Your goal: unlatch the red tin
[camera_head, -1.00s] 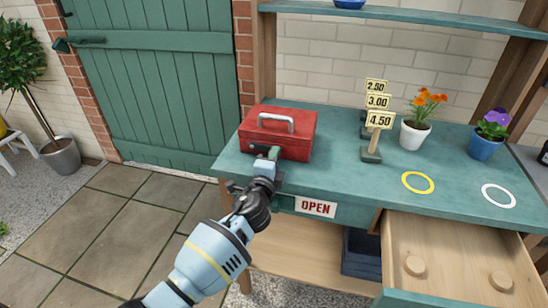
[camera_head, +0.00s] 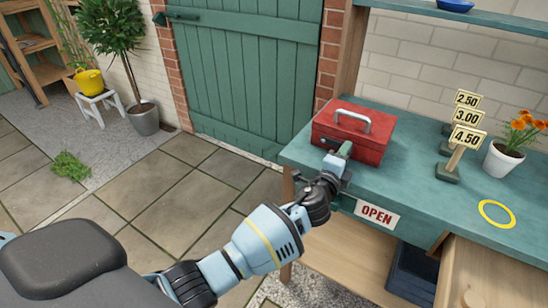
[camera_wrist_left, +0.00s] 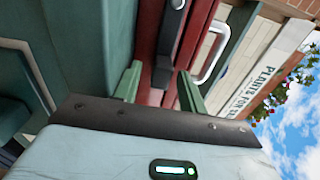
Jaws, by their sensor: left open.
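The red tin (camera_head: 353,131) sits on the left end of the green bench with its lid down and a grey handle (camera_head: 352,119) on top. My left gripper (camera_head: 341,156) is at the tin's front face. In the left wrist view the open green fingers (camera_wrist_left: 159,76) stand on either side of a dark latch (camera_wrist_left: 163,70) on the red front. I cannot tell whether they touch it. The gripper hides the latch in the head view. My right gripper is not in view.
The green bench top (camera_head: 416,182) carries price signs (camera_head: 467,138), an orange-flowered pot (camera_head: 503,160) and a yellow ring (camera_head: 497,214) to the right of the tin. An OPEN sign (camera_head: 376,214) hangs on the front edge. An open drawer (camera_head: 480,270) juts out at lower right.

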